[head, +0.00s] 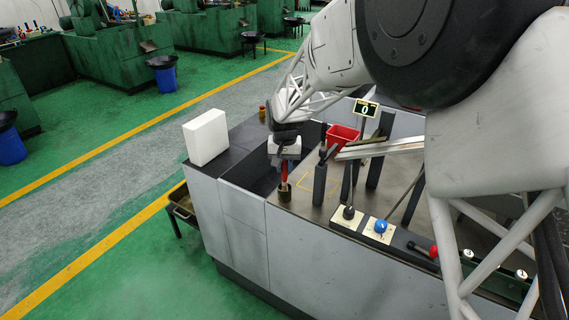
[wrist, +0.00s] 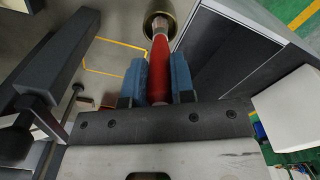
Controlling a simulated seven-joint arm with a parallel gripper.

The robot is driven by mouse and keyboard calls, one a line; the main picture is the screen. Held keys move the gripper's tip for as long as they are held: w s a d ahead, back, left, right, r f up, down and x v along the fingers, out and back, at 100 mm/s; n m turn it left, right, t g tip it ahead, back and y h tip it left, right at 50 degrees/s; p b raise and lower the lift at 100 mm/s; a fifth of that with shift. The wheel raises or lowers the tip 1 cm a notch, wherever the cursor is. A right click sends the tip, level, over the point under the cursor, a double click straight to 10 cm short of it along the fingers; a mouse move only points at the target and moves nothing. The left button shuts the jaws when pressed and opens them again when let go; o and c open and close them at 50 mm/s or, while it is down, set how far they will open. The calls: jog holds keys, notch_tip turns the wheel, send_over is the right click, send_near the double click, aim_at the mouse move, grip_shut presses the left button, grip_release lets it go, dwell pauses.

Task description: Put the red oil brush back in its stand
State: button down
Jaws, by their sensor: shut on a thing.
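The red oil brush (head: 284,172) hangs upright below my gripper (head: 284,160), its bristle end down. In the wrist view my gripper (wrist: 159,82) has its two blue fingers closed on either side of the red handle (wrist: 159,62). The stand, a small brassy-brown cup (head: 285,195), is on the near left corner of the grey worktop. In the wrist view the brush's pale tip lies over or at the mouth of the cup (wrist: 172,9). I cannot tell how far the tip is inside it.
Dark posts (head: 319,184) and a red bin (head: 341,136) stand right of the brush. A white box (head: 206,137) stands on the left of the bench. A control panel with a blue knob (head: 380,226) is at the front edge. A yellow outline marks clear worktop.

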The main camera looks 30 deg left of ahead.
jog(key=shift+f, duration=1)
jog(key=shift+f, duration=0.2)
jog(key=c, duration=0.9)
grip_release()
jog(key=shift+r, duration=3.95)
